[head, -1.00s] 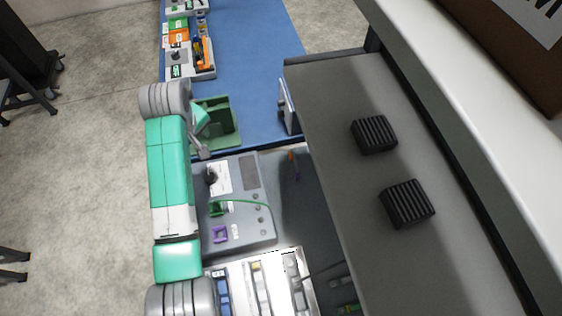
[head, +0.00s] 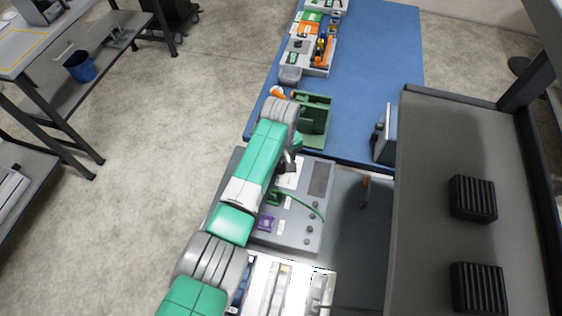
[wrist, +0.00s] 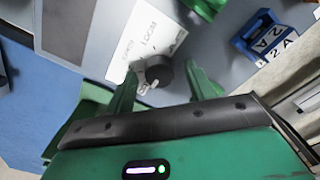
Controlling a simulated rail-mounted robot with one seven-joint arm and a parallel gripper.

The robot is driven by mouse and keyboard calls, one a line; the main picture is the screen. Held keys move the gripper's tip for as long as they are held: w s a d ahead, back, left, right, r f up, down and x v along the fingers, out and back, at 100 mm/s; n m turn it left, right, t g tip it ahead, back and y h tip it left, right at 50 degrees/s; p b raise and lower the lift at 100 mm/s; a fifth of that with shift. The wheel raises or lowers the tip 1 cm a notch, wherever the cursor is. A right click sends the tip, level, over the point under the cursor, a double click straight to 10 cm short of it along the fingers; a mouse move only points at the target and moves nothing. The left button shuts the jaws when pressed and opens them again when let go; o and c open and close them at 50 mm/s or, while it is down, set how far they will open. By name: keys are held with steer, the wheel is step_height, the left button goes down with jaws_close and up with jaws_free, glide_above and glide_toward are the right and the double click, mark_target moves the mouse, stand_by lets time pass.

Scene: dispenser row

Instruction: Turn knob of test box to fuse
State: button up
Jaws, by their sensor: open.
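The grey test box (head: 296,228) lies below my arm in the head view, with a white label, a dark display and several small round sockets. Its dark round knob (wrist: 158,72) shows in the wrist view beside the printed label (wrist: 147,38). My gripper (wrist: 163,88) is open, with one green finger on each side of the knob; I cannot tell whether they touch it. In the head view my gripper (head: 290,162) is over the knob's place and largely hides it. The pointer's exact setting is hard to read.
A grey shelf (head: 430,200) with black ribbed blocks rises at the right.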

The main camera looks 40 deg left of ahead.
steer(key=c, duration=1)
steer(key=shift+o, duration=0.2)
steer(key=shift+m, duration=0.3)
steer(key=m+p, duration=0.1)
steer(key=m, duration=0.1)
steer(key=shift+r+m, duration=0.1)
steer(key=shift+m, duration=0.3)
steer(key=m+p, duration=0.1)
steer(key=m, duration=0.4)
steer(key=shift+m, duration=0.3)
steer(key=o, duration=1)
steer(key=shift+c, duration=0.2)
